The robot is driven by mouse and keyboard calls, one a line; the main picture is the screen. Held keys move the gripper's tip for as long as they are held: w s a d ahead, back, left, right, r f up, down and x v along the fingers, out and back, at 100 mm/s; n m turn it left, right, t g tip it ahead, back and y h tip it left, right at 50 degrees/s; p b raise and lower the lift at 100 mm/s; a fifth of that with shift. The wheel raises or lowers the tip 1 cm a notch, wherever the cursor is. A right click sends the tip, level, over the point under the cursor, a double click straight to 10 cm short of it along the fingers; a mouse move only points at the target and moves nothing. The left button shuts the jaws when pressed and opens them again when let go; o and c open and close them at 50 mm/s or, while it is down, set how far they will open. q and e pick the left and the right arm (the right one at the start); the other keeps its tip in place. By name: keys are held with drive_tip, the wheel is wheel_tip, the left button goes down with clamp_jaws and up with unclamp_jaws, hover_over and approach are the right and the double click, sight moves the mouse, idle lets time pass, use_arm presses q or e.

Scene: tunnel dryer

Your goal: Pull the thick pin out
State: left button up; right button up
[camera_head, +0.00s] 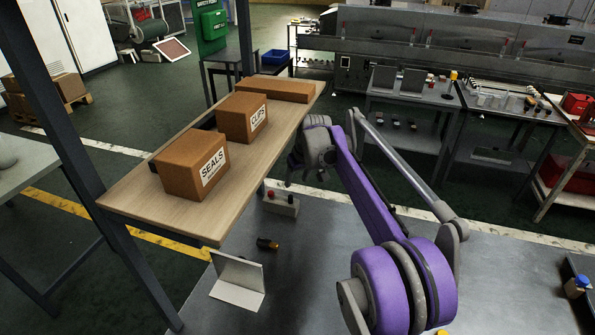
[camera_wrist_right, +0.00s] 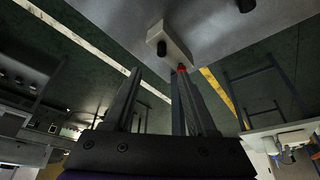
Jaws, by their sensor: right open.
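A small pale block (camera_head: 281,205) stands on the grey table, with a red-topped pin (camera_head: 270,194) and dark pin tops in it. The block (camera_wrist_right: 175,42) also shows in the right wrist view, with a dark pin (camera_wrist_right: 162,48) on its face and a red tip (camera_wrist_right: 181,69) at its lower edge. I cannot tell for sure which pin is the thick one. My right gripper (camera_wrist_right: 158,76) is open and empty. Its fingers point towards the block, and the right finger overlaps the red tip's place; contact is unclear. In the head view my purple right arm hides most of this gripper. My left gripper is not in view.
A wooden shelf (camera_head: 140,198) with cardboard boxes (camera_head: 190,168) overhangs the table at left. The grey tabletop (camera_head: 510,285) at right is largely clear.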

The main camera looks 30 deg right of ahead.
sight(291, 196)
drive_tip(key=x, duration=1)
drive_tip(key=shift+a+f, duration=0.15)
drive_tip(key=shift+f, duration=0.05)
drive_tip(key=shift+c, duration=0.3)
clamp_jaws()
